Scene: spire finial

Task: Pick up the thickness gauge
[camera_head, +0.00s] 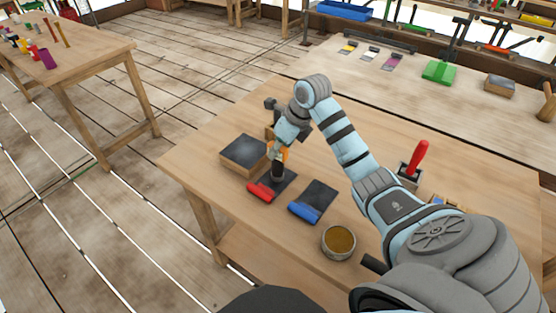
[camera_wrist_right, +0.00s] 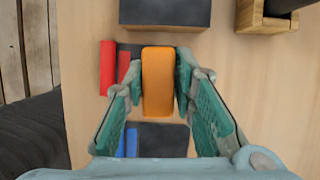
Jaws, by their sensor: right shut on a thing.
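The thickness gauge shows as an orange, rounded block (camera_wrist_right: 158,85) between my right gripper's fingers in the wrist view. My right gripper (camera_head: 278,168) is shut on it, one green-padded finger on each side. In the head view only a little orange (camera_head: 285,151) shows beside the fingers, above the dark plate with the red handle. I cannot tell whether the gauge touches anything below it. My left gripper is not in view.
On the wooden table (camera_head: 215,150) are a dark-topped block (camera_head: 244,154), a red-handled dark tool (camera_head: 262,192), a blue-handled dark tool (camera_head: 306,211), a round tin (camera_head: 339,243) and a red-handled tool in a holder (camera_head: 417,160). The table's left front is clear.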

